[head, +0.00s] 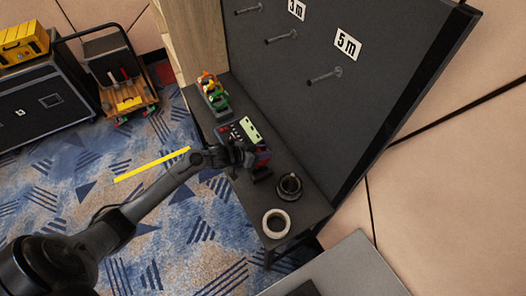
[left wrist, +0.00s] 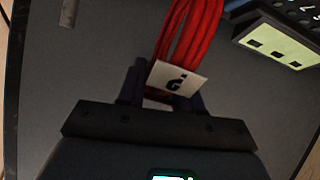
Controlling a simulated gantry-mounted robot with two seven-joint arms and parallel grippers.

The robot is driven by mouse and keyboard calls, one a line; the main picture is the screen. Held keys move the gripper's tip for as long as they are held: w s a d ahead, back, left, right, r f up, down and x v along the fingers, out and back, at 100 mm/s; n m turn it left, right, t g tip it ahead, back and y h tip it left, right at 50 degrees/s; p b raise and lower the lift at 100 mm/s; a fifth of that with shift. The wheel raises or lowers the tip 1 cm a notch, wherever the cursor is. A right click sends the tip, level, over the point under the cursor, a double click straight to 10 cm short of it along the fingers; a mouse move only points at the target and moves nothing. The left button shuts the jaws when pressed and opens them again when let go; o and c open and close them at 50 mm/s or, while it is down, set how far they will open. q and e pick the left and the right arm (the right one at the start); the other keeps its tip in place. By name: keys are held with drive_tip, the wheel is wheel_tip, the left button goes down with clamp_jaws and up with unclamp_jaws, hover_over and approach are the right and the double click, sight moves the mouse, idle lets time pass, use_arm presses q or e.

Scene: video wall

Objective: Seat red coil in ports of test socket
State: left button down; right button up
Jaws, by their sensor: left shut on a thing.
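My left gripper (head: 252,157) is over the narrow dark table, shut on the red coil (head: 263,158), which is mostly hidden by the gripper in the head view. In the left wrist view the red coil (left wrist: 188,35) is a bundle of red cable with a white tag between the fingers (left wrist: 160,88). What looks like the test socket (head: 226,132) is a dark device on the table with a pale green panel, just beyond my gripper. In the left wrist view its green panel (left wrist: 278,42) shows dark slots, to the right of the coil and apart from it. Its ports are too small to make out in the head view.
A rack with several colourful items (head: 213,92) stands at the table's far end. A dark round coil (head: 289,186) and a white tape roll (head: 276,223) lie nearer. A dark board with pegs (head: 345,100) rises along the table's right side. A loaded cart (head: 120,75) stands back left.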

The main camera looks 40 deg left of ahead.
use_arm(q)
drive_tip(key=shift+f, duration=0.65)
idle(0.6)
drive_tip(key=shift+d+f, duration=0.1)
drive_tip(key=shift+f, duration=0.25)
idle(0.3)
drive_tip(key=c, duration=0.7)
unclamp_jaws()
